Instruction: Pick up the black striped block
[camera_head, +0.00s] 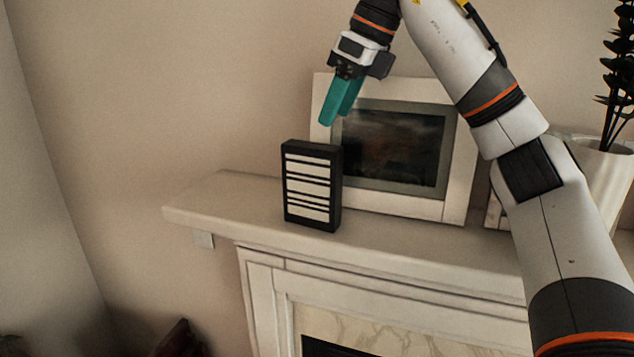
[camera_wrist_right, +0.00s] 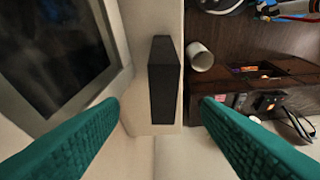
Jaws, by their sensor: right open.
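The black striped block (camera_head: 312,186), black with white stripes on its front, stands upright on the white mantel shelf (camera_head: 225,200) near its left end. My right gripper (camera_head: 338,118) hangs above the block with its teal fingers pointing down. It is open and empty. In the right wrist view the block's dark top (camera_wrist_right: 163,78) lies ahead, between the two teal fingers (camera_wrist_right: 158,112), apart from both. My left gripper is not in view.
A framed picture (camera_head: 395,150) leans on the wall just behind and right of the block. A white pot (camera_head: 603,180) with a dark plant stands at the right. The shelf left of the block is clear. Below is a fireplace surround (camera_head: 262,290).

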